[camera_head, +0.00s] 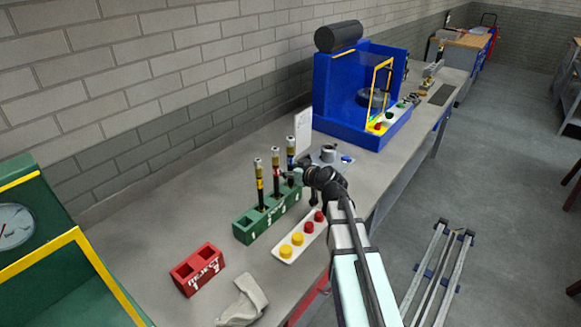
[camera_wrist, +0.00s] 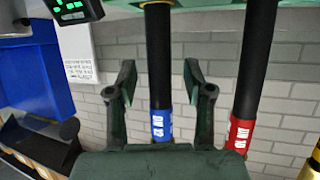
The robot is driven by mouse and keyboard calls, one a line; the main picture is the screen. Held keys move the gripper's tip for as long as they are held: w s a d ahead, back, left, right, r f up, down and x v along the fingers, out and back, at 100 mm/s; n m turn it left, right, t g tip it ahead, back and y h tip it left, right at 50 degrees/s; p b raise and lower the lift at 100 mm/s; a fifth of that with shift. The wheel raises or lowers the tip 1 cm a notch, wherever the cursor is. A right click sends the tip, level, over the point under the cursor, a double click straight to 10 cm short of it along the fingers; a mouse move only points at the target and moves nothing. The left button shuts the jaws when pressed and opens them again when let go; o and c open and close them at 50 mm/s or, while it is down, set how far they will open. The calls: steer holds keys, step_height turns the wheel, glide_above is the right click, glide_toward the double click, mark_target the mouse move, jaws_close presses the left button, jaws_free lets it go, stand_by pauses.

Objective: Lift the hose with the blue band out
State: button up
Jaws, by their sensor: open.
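The hose with the blue band (camera_head: 291,151) stands upright in the green rack (camera_head: 250,228), at the rack's far end. My gripper (camera_head: 292,177) is beside it, low on the hose. In the wrist view, my open fingers (camera_wrist: 159,75) lie either side of the black hose with the blue band (camera_wrist: 161,126). I see a gap on both sides, and neither finger appears to touch it. The band is close to my palm in that view. How deep the hose sits between the fingers is hard to tell.
A red-banded hose (camera_head: 276,164) stands close beside, also in the wrist view (camera_wrist: 240,135); a yellow-banded hose (camera_head: 260,180) is beyond it. A red block (camera_head: 197,270), a white button panel (camera_head: 285,252) and a blue machine (camera_head: 330,95) are on the bench.

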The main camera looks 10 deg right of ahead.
jaws_close()
